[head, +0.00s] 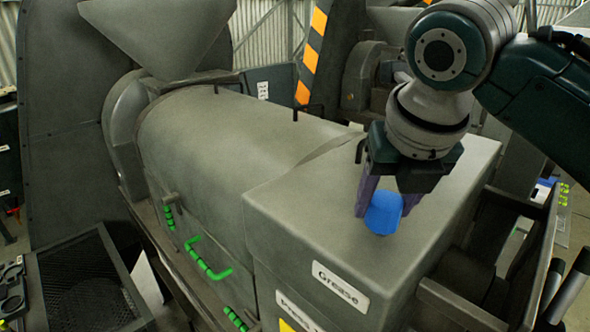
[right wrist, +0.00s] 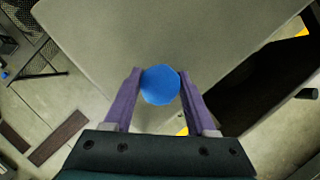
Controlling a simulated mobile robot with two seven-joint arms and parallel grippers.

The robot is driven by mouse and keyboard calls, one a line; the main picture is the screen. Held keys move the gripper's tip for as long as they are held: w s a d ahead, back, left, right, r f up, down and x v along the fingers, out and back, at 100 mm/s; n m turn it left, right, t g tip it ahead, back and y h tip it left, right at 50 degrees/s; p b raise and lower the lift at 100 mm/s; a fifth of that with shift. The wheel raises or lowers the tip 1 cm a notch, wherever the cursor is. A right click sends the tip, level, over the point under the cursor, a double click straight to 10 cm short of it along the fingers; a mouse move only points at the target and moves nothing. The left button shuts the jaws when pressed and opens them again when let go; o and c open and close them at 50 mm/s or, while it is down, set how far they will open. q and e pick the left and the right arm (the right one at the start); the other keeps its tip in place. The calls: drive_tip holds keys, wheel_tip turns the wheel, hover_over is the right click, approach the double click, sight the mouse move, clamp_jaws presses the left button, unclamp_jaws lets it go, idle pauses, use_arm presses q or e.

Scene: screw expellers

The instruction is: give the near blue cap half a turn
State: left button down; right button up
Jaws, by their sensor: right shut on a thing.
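The blue cap (head: 383,213) stands on the flat grey top of the press housing (head: 300,205), behind the "Grease" label (head: 340,286). My right gripper (head: 381,208) comes down on it from above, with its purple fingers on either side. It is shut on the cap. In the right wrist view the cap (right wrist: 160,85) shows as a blue many-sided top between the two fingertips (right wrist: 160,88). The fingers hide part of the cap's sides in the head view. My left gripper is not in view.
A large hopper (head: 165,35) and rounded barrel cover (head: 235,140) stand at the left. Green handles (head: 207,259) are on the machine's side. A black mesh basket (head: 88,285) is at lower left. A dark open bin (head: 480,270) adjoins the housing's right side.

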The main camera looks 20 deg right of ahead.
drive_tip(key=c, duration=0.4)
